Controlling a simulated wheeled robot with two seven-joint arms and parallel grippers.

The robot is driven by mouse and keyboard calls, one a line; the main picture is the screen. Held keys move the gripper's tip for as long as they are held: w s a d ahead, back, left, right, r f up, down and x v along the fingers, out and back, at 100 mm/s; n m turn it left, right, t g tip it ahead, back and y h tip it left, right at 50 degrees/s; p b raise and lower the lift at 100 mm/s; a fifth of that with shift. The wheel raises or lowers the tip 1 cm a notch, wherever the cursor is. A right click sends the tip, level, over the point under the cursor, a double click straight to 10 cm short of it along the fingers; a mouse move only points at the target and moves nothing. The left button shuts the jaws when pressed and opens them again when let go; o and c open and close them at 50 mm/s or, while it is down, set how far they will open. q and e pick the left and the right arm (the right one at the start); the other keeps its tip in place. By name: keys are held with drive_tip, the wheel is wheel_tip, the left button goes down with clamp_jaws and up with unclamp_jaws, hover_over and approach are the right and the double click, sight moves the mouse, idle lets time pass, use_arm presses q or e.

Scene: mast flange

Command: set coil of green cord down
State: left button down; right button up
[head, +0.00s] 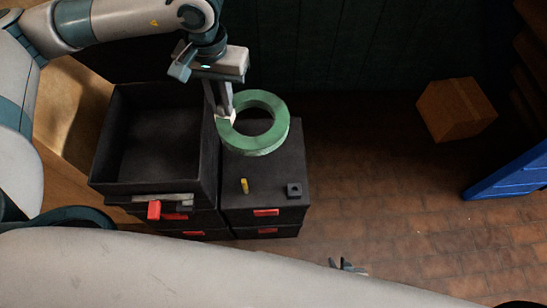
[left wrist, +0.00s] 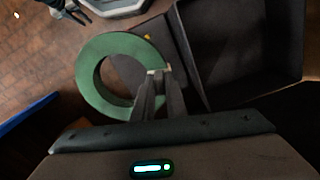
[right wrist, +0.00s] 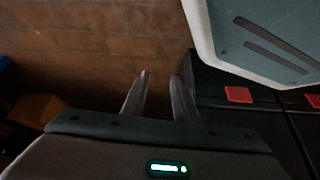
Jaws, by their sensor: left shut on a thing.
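The coil of green cord (head: 272,145) is a flat green ring over the back of the right black cabinet top (head: 265,178). My left gripper (head: 226,116) is shut on the coil's left rim in the head view. In the left wrist view the coil (left wrist: 90,75) spreads left from the fingertips (left wrist: 157,74). I cannot tell whether the coil touches the cabinet top. My right gripper (right wrist: 160,78) is open and empty above the brick floor in the right wrist view. Only its finger ends (head: 347,266) show past my arm in the head view.
An open black bin (head: 150,188) stands left of the cabinet top. A yellow peg (head: 244,186) and a small dark block (head: 294,190) sit on the cabinet top's front part. Red handles (head: 266,212) mark the drawers. A cardboard box (head: 455,110) and a blue crate (head: 510,175) lie right.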

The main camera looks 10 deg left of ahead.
use_arm(q)
drive_tip(key=shift+w+d, duration=0.15)
drive_tip(key=shift+d, duration=0.05)
use_arm(e)
drive_tip(key=shift+w+d+r, duration=0.1)
